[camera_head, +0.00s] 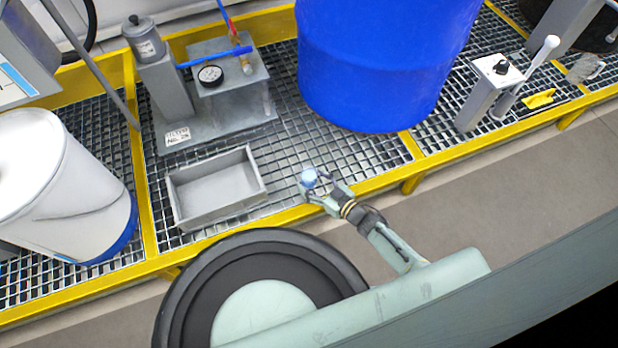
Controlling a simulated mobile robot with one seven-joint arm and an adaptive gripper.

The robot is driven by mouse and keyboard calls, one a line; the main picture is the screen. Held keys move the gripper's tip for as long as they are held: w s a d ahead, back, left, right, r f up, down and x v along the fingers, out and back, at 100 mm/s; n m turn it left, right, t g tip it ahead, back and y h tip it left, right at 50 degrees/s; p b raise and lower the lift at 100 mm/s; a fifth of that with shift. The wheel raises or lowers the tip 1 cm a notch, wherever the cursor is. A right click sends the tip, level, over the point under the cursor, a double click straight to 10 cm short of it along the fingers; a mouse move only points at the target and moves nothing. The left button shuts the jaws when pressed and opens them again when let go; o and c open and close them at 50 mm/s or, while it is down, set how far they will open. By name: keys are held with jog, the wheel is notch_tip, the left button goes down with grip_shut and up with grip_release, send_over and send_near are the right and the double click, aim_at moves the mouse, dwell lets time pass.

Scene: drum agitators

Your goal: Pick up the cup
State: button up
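A small light-blue rounded object (309,178), which looks like the cup, is at the tips of my gripper (314,184), over the front part of the metal grating. My gripper reaches in from the lower right, with its two fingers spread on either side of the object. The object is too small to tell whether the fingers press on it or whether it rests on the grating.
An empty grey tray (215,189) lies just left of my gripper. A large blue drum (385,60) stands behind, and a white drum (60,185) at the left. A grey gauge stand (228,85) is behind the tray. A yellow rail (285,215) edges the grating.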

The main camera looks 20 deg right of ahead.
jog(key=c, duration=1.2)
jog(key=shift+r, duration=0.2)
